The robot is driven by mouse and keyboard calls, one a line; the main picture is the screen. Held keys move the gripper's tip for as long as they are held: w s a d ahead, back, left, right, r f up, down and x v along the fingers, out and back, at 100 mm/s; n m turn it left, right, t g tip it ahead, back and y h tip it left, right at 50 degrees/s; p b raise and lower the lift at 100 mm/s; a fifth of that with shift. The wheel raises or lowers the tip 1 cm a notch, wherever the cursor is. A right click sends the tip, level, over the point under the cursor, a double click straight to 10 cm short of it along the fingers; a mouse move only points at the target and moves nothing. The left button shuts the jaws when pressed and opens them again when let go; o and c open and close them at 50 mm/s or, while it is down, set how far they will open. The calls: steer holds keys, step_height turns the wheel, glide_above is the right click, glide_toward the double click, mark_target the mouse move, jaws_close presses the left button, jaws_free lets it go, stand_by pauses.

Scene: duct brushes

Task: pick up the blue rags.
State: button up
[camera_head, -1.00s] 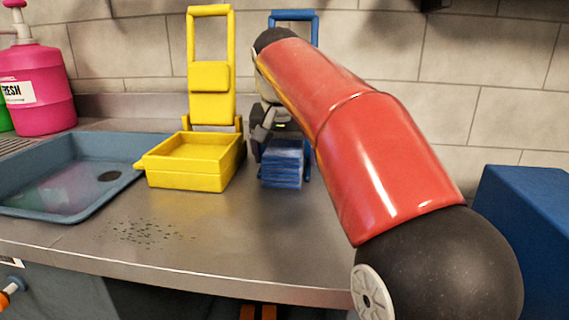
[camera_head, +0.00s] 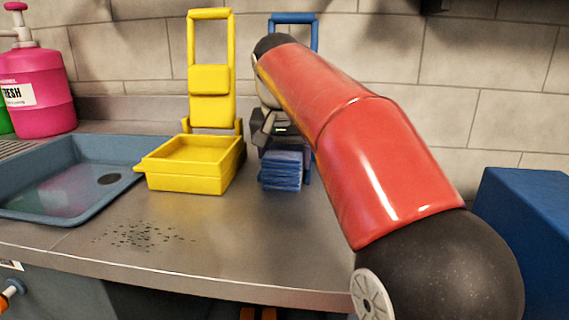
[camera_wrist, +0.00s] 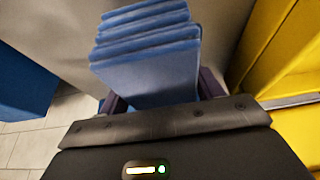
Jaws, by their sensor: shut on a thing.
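The blue rags (camera_head: 281,169) are a folded stack with several layers, on or just above the metal counter, right of the yellow tray. In the wrist view the stack (camera_wrist: 150,55) lies between the two fingers of my gripper (camera_wrist: 160,95), which is shut on it. In the head view my red arm reaches over from the right and my gripper (camera_head: 278,135) is at the back of the rags, partly hidden. I cannot tell whether the rags touch the counter.
A yellow tray (camera_head: 195,180) with an upright frame stands left of the rags. A blue frame (camera_head: 293,17) stands behind my gripper. A sink (camera_head: 65,175) and pink bottle (camera_head: 38,88) are at left, and a blue box (camera_head: 530,225) is at right. The front counter is clear except for dark specks.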

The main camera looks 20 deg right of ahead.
mark_target(285, 147)
steer(key=shift+r, duration=0.1)
steer(key=shift+r, duration=0.6)
step_height(285, 147, up, 3)
steer(key=shift+f+p, duration=0.2)
steer(key=shift+p, duration=0.5)
steer(key=s+a+b, duration=0.1)
steer(key=s+a, duration=0.1)
steer(key=s, duration=0.3)
steer(key=s+a+b, duration=0.1)
steer(key=s+a, duration=0.1)
steer(key=s, duration=0.4)
steer(key=s+a+b, duration=0.1)
steer(key=s+a, duration=0.1)
steer(key=s, duration=0.3)
steer(key=shift+s+a+f, duration=0.15)
steer(key=shift+s+a, duration=0.05)
steer(key=shift+a, duration=0.2)
steer(key=shift+s, duration=0.15)
steer(key=shift+s+a, duration=0.1)
